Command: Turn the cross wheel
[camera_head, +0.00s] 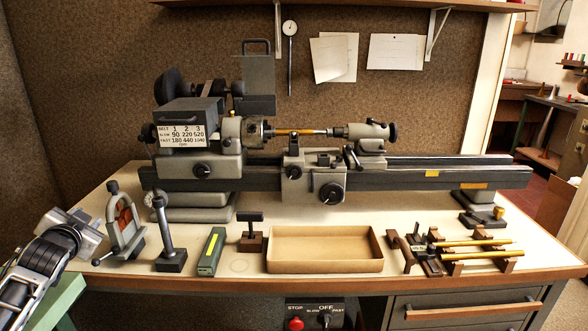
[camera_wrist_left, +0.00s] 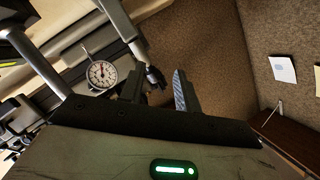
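The small lathe (camera_head: 230,180) stands on the bench. On the front of its carriage are a larger dark round wheel (camera_head: 331,193) at right and a smaller dark knob (camera_head: 292,172) at left. The larger one looks like the cross wheel; it faces me and nothing touches it. My left gripper (camera_head: 88,228) is at the far left, over the bench's left end and well away from the wheel. In the left wrist view its two fingers (camera_wrist_left: 160,90) stand apart with nothing held between them. My right gripper is in neither view.
A red-insert fixture (camera_head: 124,226), a dial stand (camera_head: 168,235), a green box (camera_head: 211,252), a small block stand (camera_head: 251,234) and a cardboard tray (camera_head: 325,266) line the bench front. Brass rods on holders (camera_head: 475,249) lie at right. A switch box (camera_head: 318,315) hangs below.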

